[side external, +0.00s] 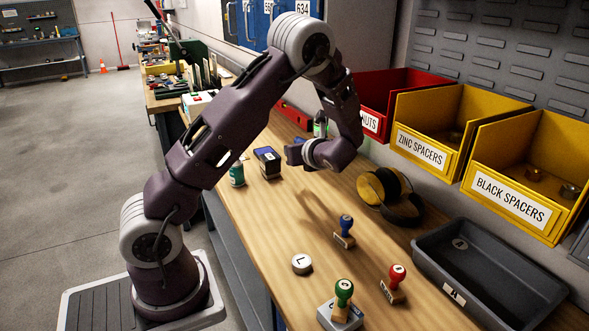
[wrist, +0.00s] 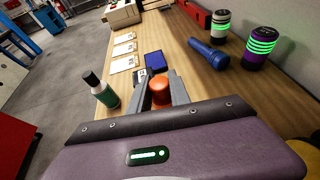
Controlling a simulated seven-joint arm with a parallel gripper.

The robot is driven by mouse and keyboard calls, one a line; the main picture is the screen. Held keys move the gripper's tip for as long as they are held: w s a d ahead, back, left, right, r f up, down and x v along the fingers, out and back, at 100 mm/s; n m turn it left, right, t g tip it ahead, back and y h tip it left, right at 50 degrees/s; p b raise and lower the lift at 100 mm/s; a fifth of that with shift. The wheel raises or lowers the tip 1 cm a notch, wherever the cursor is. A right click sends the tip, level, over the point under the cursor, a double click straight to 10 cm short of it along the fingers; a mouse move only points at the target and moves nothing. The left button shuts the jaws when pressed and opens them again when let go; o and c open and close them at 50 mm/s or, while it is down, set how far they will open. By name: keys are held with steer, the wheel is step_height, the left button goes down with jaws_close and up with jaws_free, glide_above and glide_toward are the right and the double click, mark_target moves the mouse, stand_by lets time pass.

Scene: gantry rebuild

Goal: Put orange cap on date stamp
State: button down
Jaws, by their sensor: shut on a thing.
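In the wrist view my gripper (wrist: 161,88) is shut on the orange cap (wrist: 160,94), a small orange-red round piece between the two grey fingers. In the side view the fingers and cap cannot be made out behind my wrist. Just beyond the fingers is a dark block with a blue top (wrist: 153,60) and a white label. It also shows in the side view (side external: 267,160), left of my wrist. It may be the date stamp, but I cannot tell for sure. The cap appears apart from it.
A green bottle (wrist: 103,91) stands left of the fingers. A blue flashlight (wrist: 209,53) and two green-lit cylinders (wrist: 259,46) are to the right. Blue-, green- and red-knobbed stamps (side external: 344,230), headphones (side external: 388,193) and a grey tray (side external: 482,270) occupy the near bench.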

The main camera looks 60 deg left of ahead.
step_height(320, 180, up, 8)
steer(key=f+n+g, duration=0.1)
glide_above(269, 156)
step_height(269, 156, down, 9)
steer(key=shift+r, duration=0.1)
steer(key=shift+f, duration=0.2)
steer(key=c, duration=1.2)
jaws_free()
